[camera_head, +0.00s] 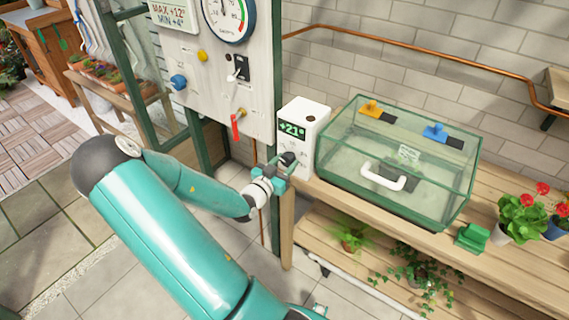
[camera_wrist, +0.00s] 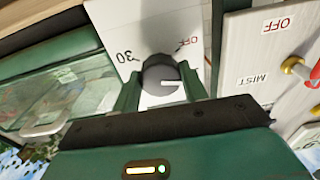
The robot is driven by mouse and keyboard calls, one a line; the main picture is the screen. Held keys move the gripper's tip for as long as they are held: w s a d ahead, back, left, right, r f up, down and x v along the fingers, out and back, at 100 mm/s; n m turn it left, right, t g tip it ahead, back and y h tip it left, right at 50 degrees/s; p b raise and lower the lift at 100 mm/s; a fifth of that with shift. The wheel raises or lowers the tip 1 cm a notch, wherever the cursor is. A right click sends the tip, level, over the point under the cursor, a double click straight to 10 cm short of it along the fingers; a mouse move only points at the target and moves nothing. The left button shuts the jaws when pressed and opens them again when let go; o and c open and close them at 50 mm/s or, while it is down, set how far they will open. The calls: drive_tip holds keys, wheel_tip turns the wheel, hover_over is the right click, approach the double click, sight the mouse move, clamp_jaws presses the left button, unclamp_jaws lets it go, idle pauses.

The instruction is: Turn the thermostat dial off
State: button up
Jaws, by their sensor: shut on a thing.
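The thermostat (camera_head: 312,115) is a white box with a green display reading +21°, standing on the wooden bench at its left end. Its dark round dial (camera_head: 287,159) is on the front, low down. My gripper (camera_head: 277,169) is at the dial. In the wrist view the dial (camera_wrist: 160,74) sits between the two green fingers of my gripper (camera_wrist: 160,92), which are shut on it. The dial's white pointer line points to the right in that view. The marks "30" and a red "OFF" show on the white face (camera_wrist: 130,30) around the dial.
A clear case (camera_head: 400,155) with a green frame and white handle stands right of the thermostat. A control board (camera_head: 215,75) with a gauge, switch and red lever stands to the left. Potted red flowers (camera_head: 522,220) and a green block (camera_head: 472,237) are at the bench's right.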

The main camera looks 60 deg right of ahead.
drive_tip(key=n, duration=0.4)
drive_tip(key=shift+n, duration=0.3)
drive_tip(key=n, duration=0.4)
drive_tip(key=shift+n, duration=0.4)
drive_tip(key=o, duration=1)
drive_tip(key=w+a, duration=0.1)
drive_tip(key=a, duration=1.2)
drive_tip(key=shift+w+a, duration=0.3)
drive_tip(key=shift+a, duration=0.1)
